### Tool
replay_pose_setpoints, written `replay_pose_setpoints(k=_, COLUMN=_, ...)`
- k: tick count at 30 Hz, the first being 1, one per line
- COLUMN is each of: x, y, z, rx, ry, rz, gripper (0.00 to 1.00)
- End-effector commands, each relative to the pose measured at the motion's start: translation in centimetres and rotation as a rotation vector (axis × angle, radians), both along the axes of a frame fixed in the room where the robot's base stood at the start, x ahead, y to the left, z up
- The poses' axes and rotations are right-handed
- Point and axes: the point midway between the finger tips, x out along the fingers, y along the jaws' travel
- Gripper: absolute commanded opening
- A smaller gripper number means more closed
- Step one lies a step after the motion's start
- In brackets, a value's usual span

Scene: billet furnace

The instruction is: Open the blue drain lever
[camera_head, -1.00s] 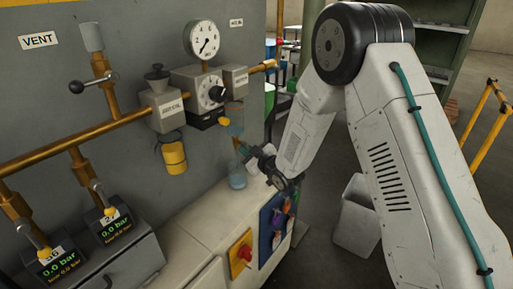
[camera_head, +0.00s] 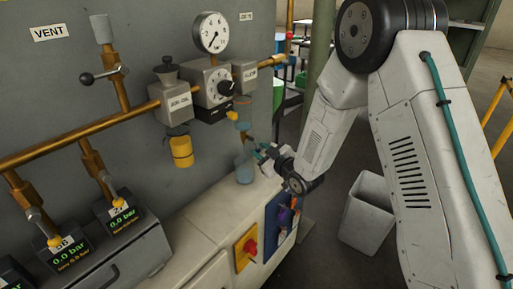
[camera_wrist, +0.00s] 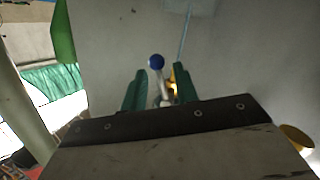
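The drain lever shows in the wrist view as a blue ball knob (camera_wrist: 156,62) on a pale stem. The stem runs down between my gripper's two green fingers, with the knob just beyond the fingertips. My gripper (camera_wrist: 158,80) is open, with a gap around the stem; I cannot tell whether either finger touches it. In the head view my gripper (camera_head: 258,150) is beside a clear cup (camera_head: 244,168), below and right of a bluish filter bowl (camera_head: 243,106) with a yellow part at its lower end. The lever cannot be made out there.
A grey panel carries brass pipes (camera_head: 120,123), a round pressure gauge (camera_head: 208,33) and a yellow-bottomed bowl (camera_head: 181,151). The cup stands on a pale cabinet with a red knob on a yellow plate (camera_head: 247,248). A grey bin (camera_head: 368,210) stands on the floor.

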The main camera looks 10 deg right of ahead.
Motion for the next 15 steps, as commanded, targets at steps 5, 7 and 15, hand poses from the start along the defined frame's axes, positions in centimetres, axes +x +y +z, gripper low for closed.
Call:
replay_pose_setpoints(k=5, x=-2.3, y=-1.6, z=0.2, rx=0.001, ry=0.004, rz=-0.005, gripper=0.3)
replay_pose_setpoints(k=7, x=-2.8, y=-1.9, z=0.3, rx=0.0, ry=0.003, rz=-0.004, gripper=0.3)
replay_pose_setpoints(k=15, x=-3.2, y=-2.1, z=0.3, rx=0.0, ry=0.003, rz=-0.003, gripper=0.3)
